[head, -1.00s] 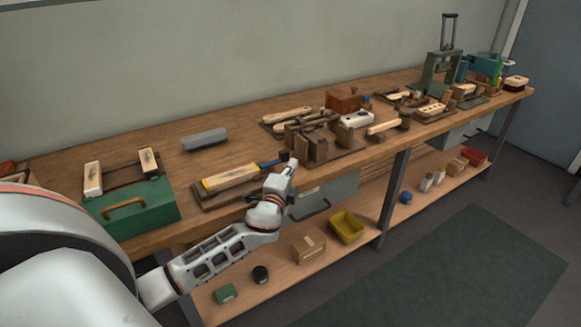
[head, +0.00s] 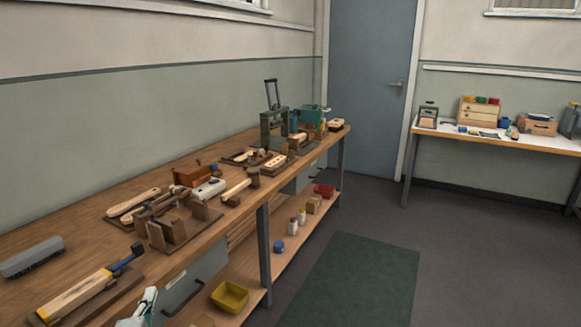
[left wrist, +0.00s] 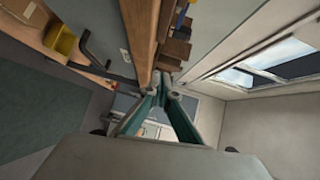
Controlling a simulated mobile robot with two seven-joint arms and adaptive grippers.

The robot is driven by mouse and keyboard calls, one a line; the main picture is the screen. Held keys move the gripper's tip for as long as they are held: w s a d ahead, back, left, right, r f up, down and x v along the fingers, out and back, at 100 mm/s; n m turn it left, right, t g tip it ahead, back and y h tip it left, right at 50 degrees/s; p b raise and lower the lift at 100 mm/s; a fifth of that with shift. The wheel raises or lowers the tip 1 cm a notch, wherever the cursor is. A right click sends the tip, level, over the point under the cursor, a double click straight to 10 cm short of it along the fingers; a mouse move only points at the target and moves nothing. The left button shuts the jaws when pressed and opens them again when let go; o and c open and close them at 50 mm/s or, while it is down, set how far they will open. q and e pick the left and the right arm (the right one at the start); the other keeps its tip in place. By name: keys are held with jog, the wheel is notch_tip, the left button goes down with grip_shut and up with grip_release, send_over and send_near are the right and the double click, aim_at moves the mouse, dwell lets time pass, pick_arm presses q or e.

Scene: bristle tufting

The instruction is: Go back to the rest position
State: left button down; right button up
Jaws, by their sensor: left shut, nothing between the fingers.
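My left gripper (head: 146,304) shows at the bottom left of the head view, just off the front edge of the long wooden workbench (head: 205,244). In the left wrist view its two fingers (left wrist: 161,80) meet at the tips, with nothing between them. The bench edge (left wrist: 141,35) runs close by the fingertips there; I cannot tell the exact gap. My right gripper is in neither view.
A yellow bin (head: 230,296) stands on the lower shelf. Floor around the green mat (head: 358,283) is clear.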

pick_arm(q)
jog(key=s+d+f+n+g+h+p, duration=0.1)
jog(key=s+d+f+n+g+h, duration=0.1)
jog(key=s+d+f, duration=0.7)
jog(key=s+d+f+n+g+h+p, duration=0.2)
jog(key=s+d+f+n+h, duration=0.3)
jog(key=s+d+f, duration=0.5)
jog(key=s+n+g, duration=0.1)
jog(key=s+n, duration=0.1)
jog(key=s, duration=0.4)
jog(key=shift+d+g+h, duration=0.3)
jog(key=shift+d, duration=0.05)
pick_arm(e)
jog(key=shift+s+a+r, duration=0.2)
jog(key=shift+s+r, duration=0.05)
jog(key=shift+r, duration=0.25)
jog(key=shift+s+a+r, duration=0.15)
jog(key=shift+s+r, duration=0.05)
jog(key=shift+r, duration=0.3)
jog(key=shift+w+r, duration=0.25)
pick_arm(q)
jog(key=c, duration=2.8)
grip_release()
